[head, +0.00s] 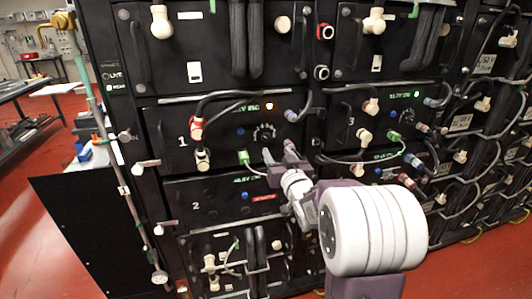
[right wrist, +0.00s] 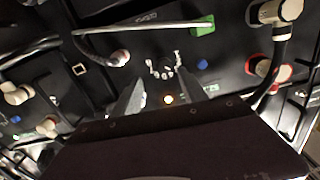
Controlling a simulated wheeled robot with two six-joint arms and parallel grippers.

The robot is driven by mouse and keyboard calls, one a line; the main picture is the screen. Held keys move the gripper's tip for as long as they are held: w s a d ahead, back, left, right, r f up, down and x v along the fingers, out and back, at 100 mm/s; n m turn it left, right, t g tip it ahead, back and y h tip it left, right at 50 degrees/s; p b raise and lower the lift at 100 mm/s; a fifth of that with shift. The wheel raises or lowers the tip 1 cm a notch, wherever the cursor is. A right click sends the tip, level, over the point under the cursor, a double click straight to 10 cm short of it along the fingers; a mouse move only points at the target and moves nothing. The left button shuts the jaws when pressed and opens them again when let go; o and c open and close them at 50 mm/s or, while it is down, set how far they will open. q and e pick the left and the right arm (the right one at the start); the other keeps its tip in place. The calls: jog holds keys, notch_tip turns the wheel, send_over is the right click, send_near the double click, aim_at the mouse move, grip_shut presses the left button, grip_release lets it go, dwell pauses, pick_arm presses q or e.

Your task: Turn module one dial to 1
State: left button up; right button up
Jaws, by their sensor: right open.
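Module one (head: 215,140) is a black panel marked with a white 1, in the upper left of the rack. Its dial (head: 264,133) is a dark knob ringed by white marks, right of a blue button. The dial also shows in the right wrist view (right wrist: 166,68), where the picture is turned over; its setting is too small to read. My right gripper (head: 278,152) is open and empty, just below the dial in the head view. In the right wrist view its two fingers (right wrist: 171,98) stand apart either side of the dial's line, seemingly short of it. My left gripper is not in view.
A grey cable plug (head: 290,116) and a green plug (head: 243,157) sit close to the dial. A red-collared cable (head: 197,126) is at the panel's left. Module two (head: 215,200) lies below. An amber light (head: 269,106) glows above the dial.

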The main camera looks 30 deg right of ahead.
aim_at(267, 139)
jog(key=x, duration=0.5)
jog(key=p+x, duration=0.1)
jog(key=x, duration=0.2)
jog(key=shift+w+a+r, duration=0.15)
jog(key=shift+w+a, duration=0.1)
jog(key=shift+a, duration=0.05)
jog(key=shift+w, duration=0.25)
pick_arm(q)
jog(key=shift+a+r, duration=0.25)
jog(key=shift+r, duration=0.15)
pick_arm(e)
grip_shut()
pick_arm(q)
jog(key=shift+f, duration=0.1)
